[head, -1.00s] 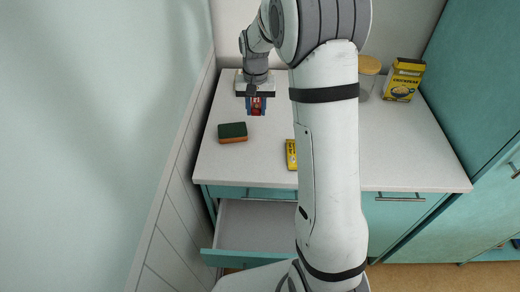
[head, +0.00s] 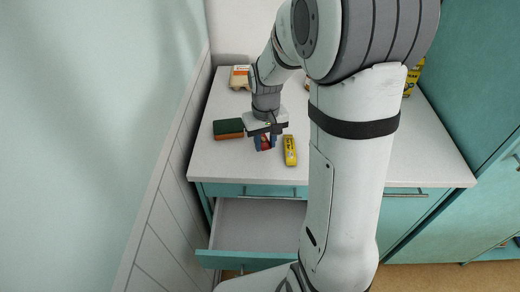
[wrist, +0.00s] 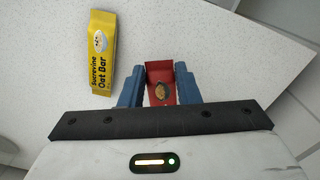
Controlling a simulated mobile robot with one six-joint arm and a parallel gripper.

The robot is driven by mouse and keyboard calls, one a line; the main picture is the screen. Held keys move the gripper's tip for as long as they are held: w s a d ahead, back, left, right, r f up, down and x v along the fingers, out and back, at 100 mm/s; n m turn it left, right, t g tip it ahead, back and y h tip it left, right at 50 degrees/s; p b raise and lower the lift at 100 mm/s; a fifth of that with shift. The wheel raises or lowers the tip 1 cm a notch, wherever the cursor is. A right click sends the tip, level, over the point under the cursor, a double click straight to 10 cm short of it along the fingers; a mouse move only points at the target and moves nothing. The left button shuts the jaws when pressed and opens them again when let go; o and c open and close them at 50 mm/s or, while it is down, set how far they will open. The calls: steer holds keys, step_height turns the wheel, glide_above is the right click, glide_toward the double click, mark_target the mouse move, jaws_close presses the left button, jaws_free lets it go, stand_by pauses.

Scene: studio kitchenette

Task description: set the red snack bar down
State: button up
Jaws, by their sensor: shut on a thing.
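My gripper (head: 265,143) is shut on the red snack bar (wrist: 160,76). In the wrist view the bar shows between the two blue fingers, with a round picture on its wrapper. In the head view only a little red of the bar (head: 266,140) shows between the fingers. My gripper points down over the front left part of the white counter (head: 240,163), between the sponge and the yellow oat bar. I cannot tell whether the red bar touches the counter.
The yellow oat bar (head: 290,151) lies just right of my gripper; it also shows in the wrist view (wrist: 103,55). A green and orange sponge (head: 228,129) lies to the left. A carton (head: 240,78) stands at the back left. A drawer (head: 250,225) below is open.

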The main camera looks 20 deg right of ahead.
mark_target(265, 147)
steer(key=shift+f, duration=1.8)
steer(key=shift+f, duration=0.1)
steer(key=o, duration=1)
steer(key=shift+c, duration=0.2)
